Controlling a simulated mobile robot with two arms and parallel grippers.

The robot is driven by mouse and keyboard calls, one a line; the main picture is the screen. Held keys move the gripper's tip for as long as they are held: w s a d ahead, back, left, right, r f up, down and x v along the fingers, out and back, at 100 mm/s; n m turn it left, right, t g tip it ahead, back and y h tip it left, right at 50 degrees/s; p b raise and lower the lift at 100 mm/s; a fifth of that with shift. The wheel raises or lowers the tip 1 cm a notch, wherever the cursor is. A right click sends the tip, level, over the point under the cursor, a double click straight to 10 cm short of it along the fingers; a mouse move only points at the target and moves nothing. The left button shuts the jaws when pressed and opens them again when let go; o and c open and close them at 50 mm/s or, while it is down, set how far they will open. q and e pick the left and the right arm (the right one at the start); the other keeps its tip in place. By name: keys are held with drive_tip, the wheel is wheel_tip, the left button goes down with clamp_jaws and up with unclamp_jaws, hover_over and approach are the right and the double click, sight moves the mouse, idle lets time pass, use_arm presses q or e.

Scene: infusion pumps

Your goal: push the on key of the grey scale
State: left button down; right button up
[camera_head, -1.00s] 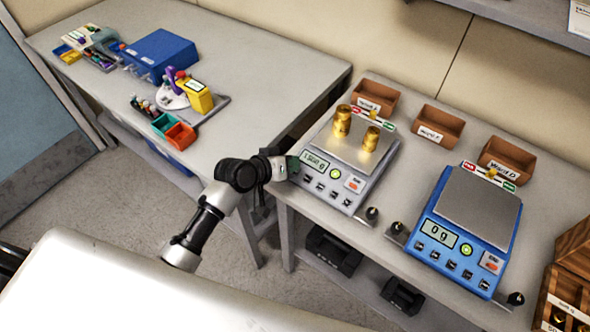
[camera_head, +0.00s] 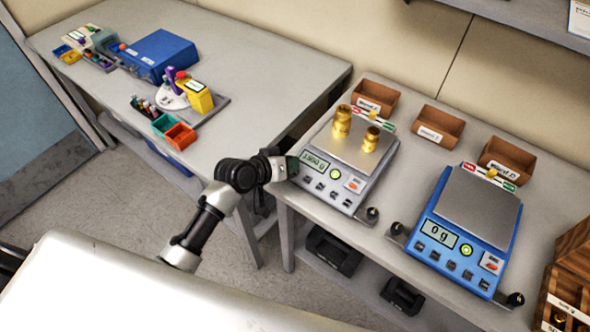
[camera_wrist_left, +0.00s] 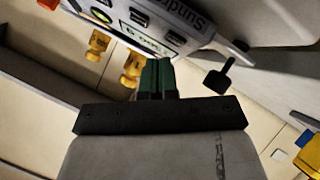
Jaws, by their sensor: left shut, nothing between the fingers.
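The grey scale (camera_head: 380,179) stands on the right-hand table with two brass weights (camera_head: 342,120) on its pan. Its lit display (camera_head: 315,161) shows a number. Its front panel has a green-ringed round mark (camera_head: 335,173), an orange-red key (camera_head: 354,185) under a small label, and a row of dark keys (camera_head: 321,188); the labels are too small to read. My left gripper (camera_head: 292,167) is shut and empty beside the scale's front left corner, close to the display. In the left wrist view its green fingers (camera_wrist_left: 156,76) are together below the scale's panel (camera_wrist_left: 150,22). My right gripper is not in view.
A blue scale (camera_head: 424,235) reading 0 g stands to the right, with brown bins (camera_head: 437,126) behind. Dark knobs (camera_head: 372,214) stick out near the scales' front corners. A gap separates this table from the left table (camera_head: 260,75). A wooden rack (camera_head: 570,290) stands at far right.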

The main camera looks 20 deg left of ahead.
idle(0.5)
use_arm(q)
drive_tip(key=shift+w+f, duration=0.15)
drive_tip(key=shift+f, duration=0.25)
drive_tip(key=shift+f+b, duration=0.2)
drive_tip(key=shift+b, duration=0.15)
drive_tip(key=shift+r, duration=0.1)
drive_tip(key=shift+r+p, duration=0.55)
drive_tip(key=shift+p, duration=0.25)
wheel_tip(320, 180, up, 6)
drive_tip(key=s+p, duration=0.1)
drive_tip(key=p, duration=0.5)
drive_tip(key=shift+s+a+f, duration=0.15)
drive_tip(key=shift+s+a, duration=0.15)
drive_tip(key=shift+s, duration=0.1)
